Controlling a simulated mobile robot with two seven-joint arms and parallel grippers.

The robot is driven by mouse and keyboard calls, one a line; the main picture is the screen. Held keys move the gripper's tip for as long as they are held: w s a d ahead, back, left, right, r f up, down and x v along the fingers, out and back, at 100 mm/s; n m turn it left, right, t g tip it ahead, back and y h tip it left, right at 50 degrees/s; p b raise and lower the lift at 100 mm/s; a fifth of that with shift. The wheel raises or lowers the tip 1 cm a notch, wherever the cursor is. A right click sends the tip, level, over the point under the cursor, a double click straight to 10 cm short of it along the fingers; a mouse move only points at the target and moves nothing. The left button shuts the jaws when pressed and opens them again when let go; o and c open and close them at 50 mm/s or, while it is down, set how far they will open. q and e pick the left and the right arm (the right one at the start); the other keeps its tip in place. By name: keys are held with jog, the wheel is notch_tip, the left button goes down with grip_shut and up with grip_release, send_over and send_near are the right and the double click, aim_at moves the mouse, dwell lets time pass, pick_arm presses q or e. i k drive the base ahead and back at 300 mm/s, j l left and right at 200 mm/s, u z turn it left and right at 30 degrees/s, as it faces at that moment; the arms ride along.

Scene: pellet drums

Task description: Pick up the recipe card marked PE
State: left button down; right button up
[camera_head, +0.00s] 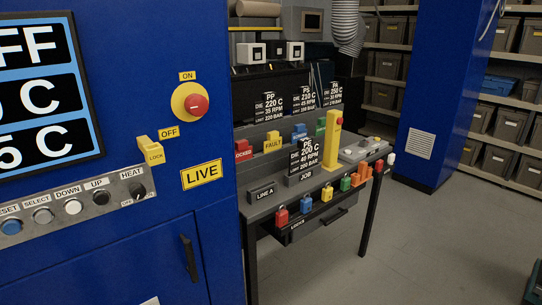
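Several black recipe cards with white print stand on the grey workbench (262,208). The front card (308,152) stands upright in a holder labelled JOB; it reads 200 C, 40 RPM, and its top letters look like PE, though they are small. Behind it, a back row holds a card that looks marked PP (271,104), one that looks marked PS (304,97), and a third card (334,93) whose second letter I cannot read surely. Neither of my grippers is in view.
A blue machine cabinet (215,231) with a switch panel and a LIVE sign fills the left. Coloured padlocks (305,205) hang along the bench front, and a yellow post (332,140) stands beside the front card. Bin shelves (508,92) stand behind.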

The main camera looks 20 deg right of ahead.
aim_at(306, 157)
jog(key=i+l+u, duration=0.1)
jog(key=l+u, duration=0.15)
jog(key=l, duration=0.2)
jog(key=i+l+u, duration=0.2)
jog(key=l, duration=0.2)
jog(key=l+u, duration=0.3)
jog(key=l, duration=1.55)
